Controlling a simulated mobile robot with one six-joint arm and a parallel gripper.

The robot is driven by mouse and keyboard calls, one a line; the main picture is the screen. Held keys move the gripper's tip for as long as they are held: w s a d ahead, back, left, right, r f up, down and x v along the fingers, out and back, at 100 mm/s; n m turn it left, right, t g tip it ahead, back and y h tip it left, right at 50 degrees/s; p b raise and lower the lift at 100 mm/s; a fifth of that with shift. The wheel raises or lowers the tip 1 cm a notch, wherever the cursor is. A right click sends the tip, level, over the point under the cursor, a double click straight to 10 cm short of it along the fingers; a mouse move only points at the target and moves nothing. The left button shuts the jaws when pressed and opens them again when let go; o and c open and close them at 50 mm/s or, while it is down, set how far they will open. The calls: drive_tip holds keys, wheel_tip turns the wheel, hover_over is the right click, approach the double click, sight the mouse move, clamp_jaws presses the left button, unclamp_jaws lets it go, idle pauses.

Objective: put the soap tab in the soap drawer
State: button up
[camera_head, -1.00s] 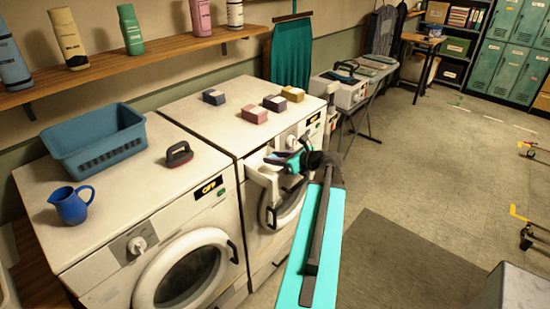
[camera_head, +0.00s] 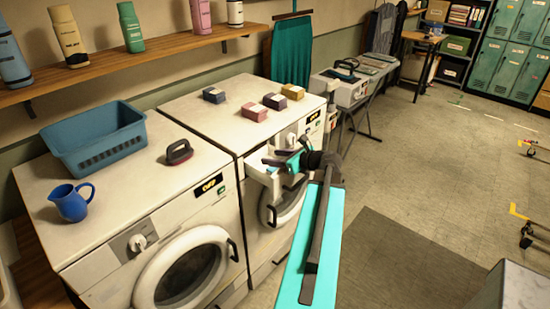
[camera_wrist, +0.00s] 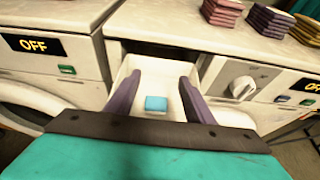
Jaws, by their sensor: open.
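The soap drawer (camera_head: 256,172) is pulled out from the front of the right-hand washing machine. The wrist view looks into the white drawer (camera_wrist: 172,78). A light-blue soap tab (camera_wrist: 156,103) shows inside it, between my fingers, with a gap on both sides. It looks as if it lies on the drawer floor. My gripper (camera_wrist: 160,80) is open, its two purple-grey fingers reaching into the drawer. In the head view my gripper (camera_head: 277,163) is at the drawer, and I cannot make out the tab there.
Several small blocks, one of them pink (camera_head: 254,112), stand on the right-hand washer. The left-hand washer holds a blue basket (camera_head: 96,150), a blue jug (camera_head: 70,205) and a dark-handled brush (camera_head: 179,152). Both washers read OFF. The floor to the right is mostly clear.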

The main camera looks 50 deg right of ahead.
drive_tip(key=shift+d+r, duration=0.1)
drive_tip(key=shift+r, duration=0.45)
drive_tip(key=b+v, duration=0.2)
drive_tip(key=v, duration=1)
idle(0.5)
